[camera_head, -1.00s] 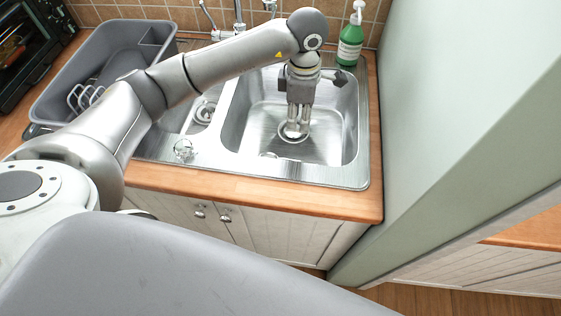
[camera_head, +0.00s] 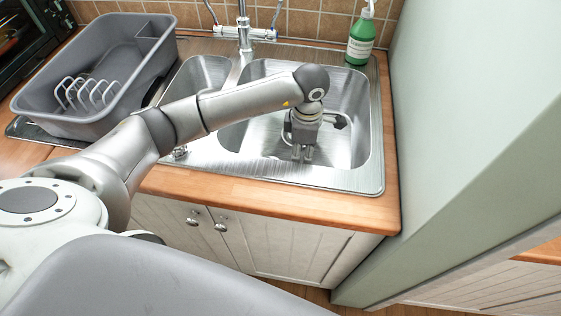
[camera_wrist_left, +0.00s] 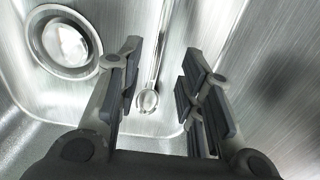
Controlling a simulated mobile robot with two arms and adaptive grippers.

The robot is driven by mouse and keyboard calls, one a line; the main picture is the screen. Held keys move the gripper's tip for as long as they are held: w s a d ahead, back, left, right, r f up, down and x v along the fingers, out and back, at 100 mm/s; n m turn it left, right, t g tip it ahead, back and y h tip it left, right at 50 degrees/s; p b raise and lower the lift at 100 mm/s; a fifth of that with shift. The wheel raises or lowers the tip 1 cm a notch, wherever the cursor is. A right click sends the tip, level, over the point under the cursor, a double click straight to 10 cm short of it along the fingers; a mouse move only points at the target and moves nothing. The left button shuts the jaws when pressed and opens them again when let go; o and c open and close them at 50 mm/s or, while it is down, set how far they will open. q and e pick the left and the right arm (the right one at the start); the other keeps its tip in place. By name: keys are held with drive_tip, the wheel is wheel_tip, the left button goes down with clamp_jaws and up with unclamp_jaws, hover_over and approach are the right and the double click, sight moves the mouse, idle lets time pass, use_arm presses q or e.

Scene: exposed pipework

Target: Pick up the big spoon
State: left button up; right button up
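A metal spoon (camera_wrist_left: 148,100) lies in the sink in the left wrist view, with its small bowl nearest and its thin handle running up the picture. My left gripper (camera_wrist_left: 157,78) is open, with its dark pads on either side of the spoon in that view. I cannot tell how far the spoon is below the pads. In the head view my left gripper (camera_head: 302,156) points down into the right basin, near its front wall. I cannot make out the spoon there. My right gripper is not in view.
The steel sink (camera_head: 372,155) has steep basin walls close around the gripper. A round drain (camera_wrist_left: 68,42) is beside the spoon. A tap (camera_head: 243,30) and a green soap bottle (camera_head: 360,42) stand behind. A grey dish rack (camera_head: 75,118) is at left.

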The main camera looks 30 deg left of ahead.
use_arm(q)
wheel_tip(320, 180, down, 5)
drive_tip(key=shift+w+d+r+p, duration=0.1)
drive_tip(key=shift+w+p, duration=0.05)
drive_tip(key=shift+p, duration=0.3)
clamp_jaws()
